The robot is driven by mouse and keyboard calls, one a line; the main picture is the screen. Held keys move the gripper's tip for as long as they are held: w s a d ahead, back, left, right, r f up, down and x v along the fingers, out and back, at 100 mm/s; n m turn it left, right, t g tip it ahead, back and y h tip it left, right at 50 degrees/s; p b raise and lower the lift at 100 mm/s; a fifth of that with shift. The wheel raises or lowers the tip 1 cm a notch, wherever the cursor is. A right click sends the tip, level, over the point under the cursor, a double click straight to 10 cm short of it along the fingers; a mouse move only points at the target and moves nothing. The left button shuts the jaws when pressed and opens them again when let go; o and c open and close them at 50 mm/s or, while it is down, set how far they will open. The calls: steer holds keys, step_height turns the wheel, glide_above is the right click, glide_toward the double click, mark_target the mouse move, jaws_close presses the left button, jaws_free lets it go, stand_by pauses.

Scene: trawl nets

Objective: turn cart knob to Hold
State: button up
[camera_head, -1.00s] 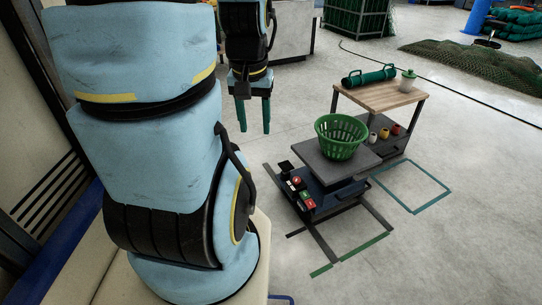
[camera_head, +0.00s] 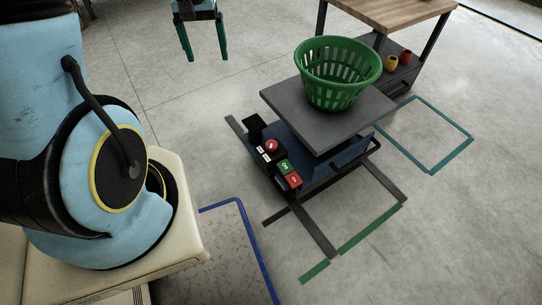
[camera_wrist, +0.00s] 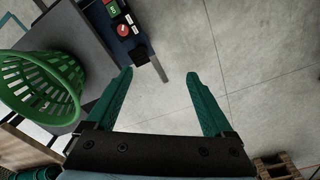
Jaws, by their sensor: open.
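The cart (camera_head: 352,112) has a grey top and a dark blue body, with a control panel on its near left end. On the panel, a round red knob (camera_head: 271,146) with a pale mark sits beside small white labels. The knob also shows in the wrist view (camera_wrist: 122,30), near the top; its setting is too small to read. My gripper (camera_head: 206,58) is open and empty, pointing down, behind and left of the cart and apart from it. Its green fingers are spread in the wrist view (camera_wrist: 159,75), with the panel beyond the left finger.
A green basket (camera_head: 338,75) stands on the cart top. A green button (camera_head: 284,167) and a red button (camera_head: 294,180) share the panel. A wood-topped table (camera_head: 392,12) stands behind the cart. The floor between my gripper and the cart is clear.

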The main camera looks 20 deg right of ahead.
mark_target(272, 144)
steer(key=d+f+m+b, duration=0.1)
steer(key=d+f+b, duration=0.4)
steer(key=f, duration=0.8)
steer(key=s+d+f+b, duration=0.1)
steer(key=d+f+b, duration=0.4)
steer(key=f+b, duration=0.6)
steer(key=s+d+f+m+b, duration=0.1)
steer(key=d+f+b, duration=0.4)
steer(key=f, duration=1)
steer(key=shift+s+d+f+m+g+b, duration=0.1)
steer(key=shift+d+m+g+b, duration=0.2)
steer(key=shift+b, duration=1.55)
steer(key=c, duration=1.4)
steer(key=shift+o, duration=0.2)
